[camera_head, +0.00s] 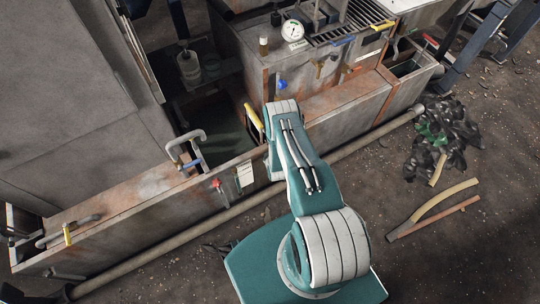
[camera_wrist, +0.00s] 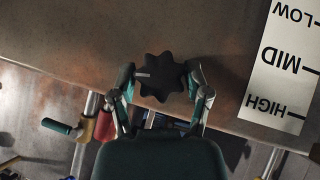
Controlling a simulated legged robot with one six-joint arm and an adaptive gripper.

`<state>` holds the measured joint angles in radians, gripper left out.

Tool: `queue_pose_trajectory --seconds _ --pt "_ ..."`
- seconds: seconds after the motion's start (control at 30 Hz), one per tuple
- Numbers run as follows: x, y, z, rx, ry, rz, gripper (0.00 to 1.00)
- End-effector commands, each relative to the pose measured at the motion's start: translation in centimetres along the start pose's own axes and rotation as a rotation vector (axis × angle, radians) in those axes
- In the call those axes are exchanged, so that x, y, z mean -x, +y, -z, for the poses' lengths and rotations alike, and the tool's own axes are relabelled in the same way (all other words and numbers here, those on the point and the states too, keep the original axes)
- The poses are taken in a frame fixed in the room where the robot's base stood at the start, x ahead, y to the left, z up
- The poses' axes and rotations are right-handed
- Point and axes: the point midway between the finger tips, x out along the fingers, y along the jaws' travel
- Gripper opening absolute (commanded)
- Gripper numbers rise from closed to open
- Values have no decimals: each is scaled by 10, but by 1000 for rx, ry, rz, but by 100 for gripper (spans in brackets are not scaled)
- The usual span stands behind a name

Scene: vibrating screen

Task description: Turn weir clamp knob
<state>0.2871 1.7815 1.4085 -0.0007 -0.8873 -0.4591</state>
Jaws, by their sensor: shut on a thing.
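A black lobed knob (camera_wrist: 158,70) with a small pale mark on its face shows in the wrist view, against a brown-grey metal wall. My gripper (camera_wrist: 160,82) has one finger on each side of the knob and is shut on it. The finger tips touch the knob's left and right edges. A white label (camera_wrist: 282,62) reading LOW, MID and HIGH is on the wall to the right of the knob. In the head view my arm hides the knob and my gripper.
In the wrist view a handle (camera_wrist: 62,127) and a red part (camera_wrist: 104,126) lie at the lower left. In the head view the long rusty trough (camera_head: 130,215) runs diagonally, with a pipe (camera_head: 180,240) along its base.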

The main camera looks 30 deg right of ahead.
Motion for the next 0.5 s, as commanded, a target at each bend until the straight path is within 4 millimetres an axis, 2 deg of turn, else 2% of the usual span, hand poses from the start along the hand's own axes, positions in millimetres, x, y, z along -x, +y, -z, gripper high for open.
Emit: queue_pose_trajectory --seconds 0.5 --pt "-1 -2 3 123 6 -118 15"
